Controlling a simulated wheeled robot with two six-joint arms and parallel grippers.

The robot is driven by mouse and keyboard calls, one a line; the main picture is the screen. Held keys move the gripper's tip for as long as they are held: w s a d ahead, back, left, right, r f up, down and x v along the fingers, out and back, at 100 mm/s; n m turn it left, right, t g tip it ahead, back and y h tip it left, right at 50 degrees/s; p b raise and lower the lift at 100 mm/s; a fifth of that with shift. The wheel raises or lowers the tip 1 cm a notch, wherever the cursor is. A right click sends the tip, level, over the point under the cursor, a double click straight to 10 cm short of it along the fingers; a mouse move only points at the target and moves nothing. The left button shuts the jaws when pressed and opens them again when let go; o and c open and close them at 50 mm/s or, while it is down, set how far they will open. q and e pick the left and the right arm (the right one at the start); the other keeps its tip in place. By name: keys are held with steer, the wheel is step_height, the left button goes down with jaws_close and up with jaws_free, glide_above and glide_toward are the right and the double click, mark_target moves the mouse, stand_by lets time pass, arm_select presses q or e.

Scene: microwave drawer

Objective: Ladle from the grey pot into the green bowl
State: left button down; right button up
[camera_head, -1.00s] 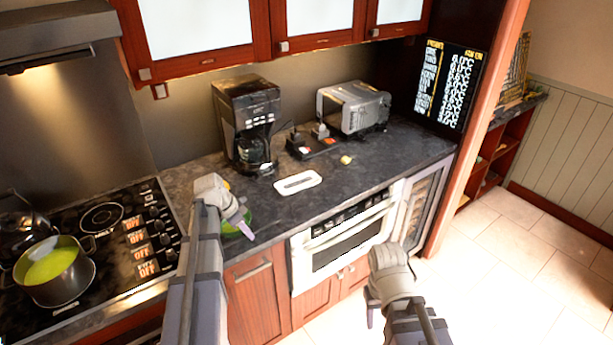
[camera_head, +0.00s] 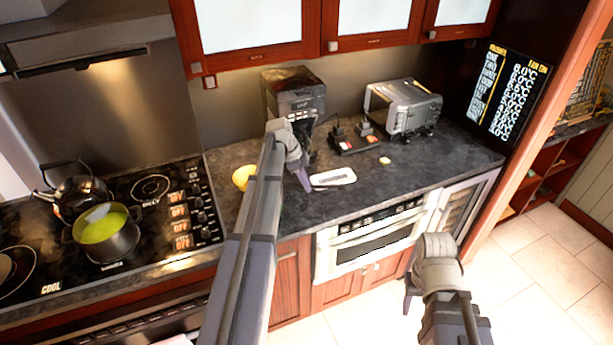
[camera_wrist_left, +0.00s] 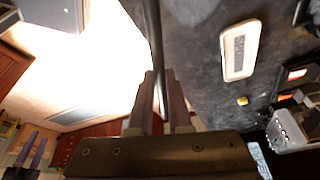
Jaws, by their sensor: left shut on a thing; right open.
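The grey pot (camera_head: 112,243), holding green liquid, stands on the stove at the left of the head view. A pale patch shows at its top. My left gripper (camera_head: 303,180) is over the counter, right of the pot. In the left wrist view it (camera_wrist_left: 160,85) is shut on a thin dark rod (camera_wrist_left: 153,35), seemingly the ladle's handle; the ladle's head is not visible. A round yellow item (camera_head: 243,177) shows beside my left arm. The green bowl is not visible. My right gripper (camera_head: 410,300) is open and empty in front of the counter.
A black kettle (camera_head: 75,190) stands behind the pot. A coffee maker (camera_head: 292,95), a toaster (camera_head: 403,105) and a white tray (camera_head: 333,178) are on the counter (camera_head: 420,165). Cabinets (camera_head: 250,35) hang above. A microwave drawer (camera_head: 372,240) is below.

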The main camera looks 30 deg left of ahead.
arm_select(q)
steer(key=shift+f, duration=0.15)
step_height(320, 180, down, 3)
steer(key=b, duration=0.3)
steer(key=shift+s+d+f+m+t+y+b, duration=0.45)
steer(key=shift+s+m+t+y+b, duration=0.4)
steer(key=shift+t+b, duration=2.3)
steer(key=shift+s+d+f+m+t+y+b, duration=0.2)
steer(key=shift+s+f+m+t+y+b, duration=0.6)
steer(key=shift+t+b, duration=2.35)
steer(key=shift+s+d+f+m+t+y+b, duration=0.4)
steer(key=shift+t+y+b, duration=0.85)
steer(key=shift+b, duration=3.7)
steer(key=shift+a+r, duration=0.1)
steer(key=shift+r, duration=0.05)
